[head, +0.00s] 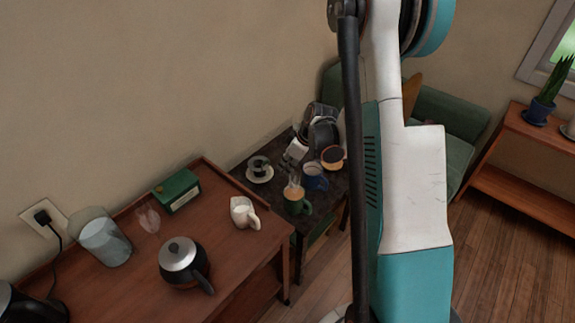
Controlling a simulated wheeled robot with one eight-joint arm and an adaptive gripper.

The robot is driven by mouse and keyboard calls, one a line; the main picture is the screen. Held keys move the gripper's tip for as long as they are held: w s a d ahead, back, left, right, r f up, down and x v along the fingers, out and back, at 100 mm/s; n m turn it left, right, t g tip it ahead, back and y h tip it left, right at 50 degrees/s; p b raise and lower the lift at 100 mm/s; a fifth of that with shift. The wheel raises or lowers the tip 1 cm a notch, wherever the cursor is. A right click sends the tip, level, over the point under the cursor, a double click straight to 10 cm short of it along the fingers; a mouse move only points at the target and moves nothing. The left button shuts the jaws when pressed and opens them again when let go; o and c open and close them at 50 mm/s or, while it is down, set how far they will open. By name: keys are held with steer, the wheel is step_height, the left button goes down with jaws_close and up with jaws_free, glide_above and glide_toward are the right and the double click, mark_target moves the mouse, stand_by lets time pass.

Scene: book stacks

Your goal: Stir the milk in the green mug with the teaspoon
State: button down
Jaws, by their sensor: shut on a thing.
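The green mug (298,205) stands upright on the dark side table, with tan liquid inside and wisps of steam above it. My gripper (296,156) is just above and behind this mug in the picture, pointing down, and is shut on a thin thing that I take to be the teaspoon. The teaspoon is too small to make out clearly, and I cannot tell whether its tip is in the liquid.
A blue mug (315,182) and an orange-rimmed mug (332,158) stand close by. A dark cup on a saucer (262,178) is left. The wooden cabinet holds a white milk jug (243,213), kettle (181,262), glass container (103,241) and green box (177,191).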

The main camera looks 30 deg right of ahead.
steer(key=shift+r+p, duration=1.5)
steer(key=shift+r, duration=1)
steer(key=shift+d, duration=0.15)
